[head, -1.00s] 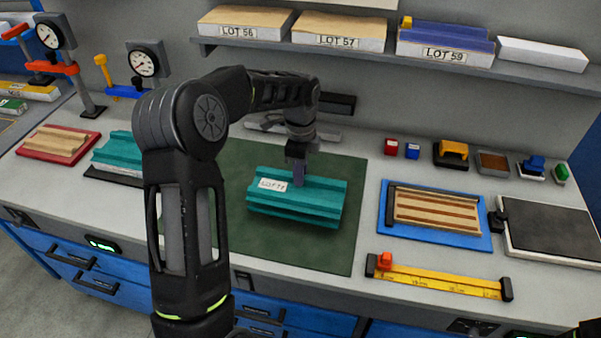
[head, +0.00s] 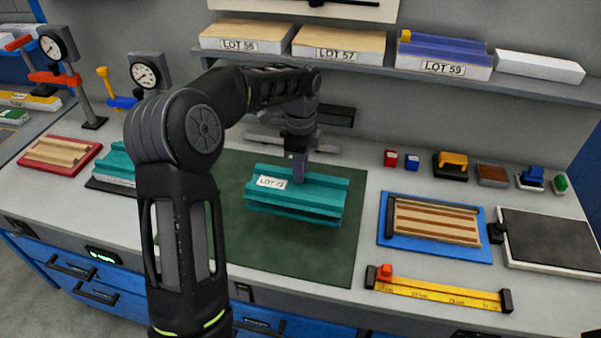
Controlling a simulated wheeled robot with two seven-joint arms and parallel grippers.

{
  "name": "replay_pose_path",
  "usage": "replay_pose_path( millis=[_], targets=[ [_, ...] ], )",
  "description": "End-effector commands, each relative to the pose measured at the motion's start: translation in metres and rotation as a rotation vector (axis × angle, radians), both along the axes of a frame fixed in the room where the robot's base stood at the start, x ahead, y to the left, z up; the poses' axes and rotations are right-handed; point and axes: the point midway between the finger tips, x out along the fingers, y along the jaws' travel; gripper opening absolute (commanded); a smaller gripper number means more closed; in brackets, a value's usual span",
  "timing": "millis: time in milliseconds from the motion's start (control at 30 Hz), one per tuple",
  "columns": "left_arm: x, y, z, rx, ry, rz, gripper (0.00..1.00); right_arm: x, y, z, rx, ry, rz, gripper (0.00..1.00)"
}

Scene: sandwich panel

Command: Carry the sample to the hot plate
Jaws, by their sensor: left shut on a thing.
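The sample is a teal ribbed panel piece (head: 310,203) with a white label that seems to read LOT and a number that is hard to make out. My left gripper (head: 298,172) is shut on its upper middle rib and holds it over the dark green mat (head: 265,255). A gap under the piece cannot be judged surely. A flat dark-topped plate with a pale rim (head: 555,242), which looks like the hot plate, lies at the far right with its top bare. My right gripper is not in view.
A blue tray (head: 397,247) with a striped panel lies between mat and plate. A yellow ruler (head: 440,292) lies in front. Small blocks, stamps and a yellow-handled tool (head: 452,163) line the back. A shelf (head: 480,78) with labelled lots overhangs. Another teal piece (head: 117,165) sits left.

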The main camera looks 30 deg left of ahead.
Motion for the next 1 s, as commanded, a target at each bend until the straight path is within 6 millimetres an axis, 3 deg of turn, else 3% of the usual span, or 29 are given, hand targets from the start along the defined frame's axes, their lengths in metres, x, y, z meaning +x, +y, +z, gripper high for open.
replay_pose_path(
  millis=[567,1000],
  targets=[
    [0.001,-0.003,0.005,-0.001,0.0,0.0,0.0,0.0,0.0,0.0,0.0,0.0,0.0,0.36],
    [0.015,-0.031,0.005,-0.001,0.0,-0.001,0.0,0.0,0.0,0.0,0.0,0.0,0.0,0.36]
  ],
)
